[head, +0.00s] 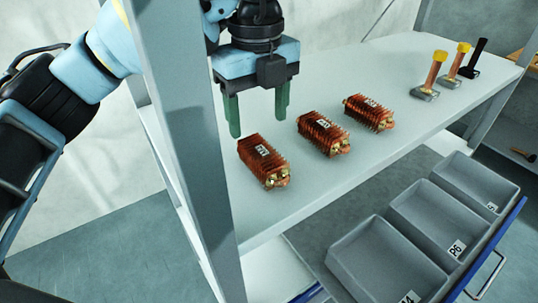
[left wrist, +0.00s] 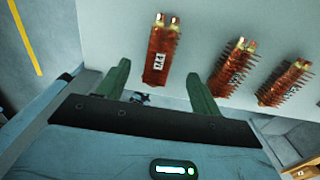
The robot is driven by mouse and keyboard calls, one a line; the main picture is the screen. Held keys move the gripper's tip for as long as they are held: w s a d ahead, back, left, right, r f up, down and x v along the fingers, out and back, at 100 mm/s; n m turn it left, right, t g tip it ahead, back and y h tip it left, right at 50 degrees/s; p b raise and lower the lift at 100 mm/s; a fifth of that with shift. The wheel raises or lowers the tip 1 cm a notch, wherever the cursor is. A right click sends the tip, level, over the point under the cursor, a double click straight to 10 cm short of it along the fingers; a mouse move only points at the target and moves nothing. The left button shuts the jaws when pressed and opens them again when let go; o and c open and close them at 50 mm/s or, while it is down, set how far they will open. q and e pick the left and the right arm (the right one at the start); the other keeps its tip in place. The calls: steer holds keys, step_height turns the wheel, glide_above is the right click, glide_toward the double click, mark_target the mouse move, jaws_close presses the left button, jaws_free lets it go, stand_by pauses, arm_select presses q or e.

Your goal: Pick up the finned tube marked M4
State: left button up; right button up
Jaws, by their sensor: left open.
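Three copper-coloured finned tubes with brass ends lie in a row on the grey shelf (head: 310,195): a near left one (head: 263,163), a middle one (head: 323,134) and a far right one (head: 370,113). Each has a small white label on top; the marks are too small to read surely, so I cannot tell which is M4. My left gripper (head: 258,120) is open and empty, pointing down above the shelf, just behind the near left tube. In the left wrist view one finned tube (left wrist: 160,52) shows between and beyond the fingertips. My right gripper is not in view.
Yellow- and black-topped parts on square bases (head: 437,72) stand at the shelf's far end. A grey upright post (head: 190,130) rises at the shelf's left, close to my left arm. Grey labelled bins (head: 388,262) sit below the front edge. The shelf's front strip is clear.

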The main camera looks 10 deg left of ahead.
mark_target(261, 149)
arm_select(q)
steer(key=shift+d+f+b, duration=0.15)
steer(key=shift+f+b, duration=0.15)
steer(key=shift+f, duration=3.65)
steer(key=shift+c, duration=0.2)
steer(key=c, duration=1.2)
steer(key=shift+c, duration=0.2)
steer(key=shift+r, duration=0.2)
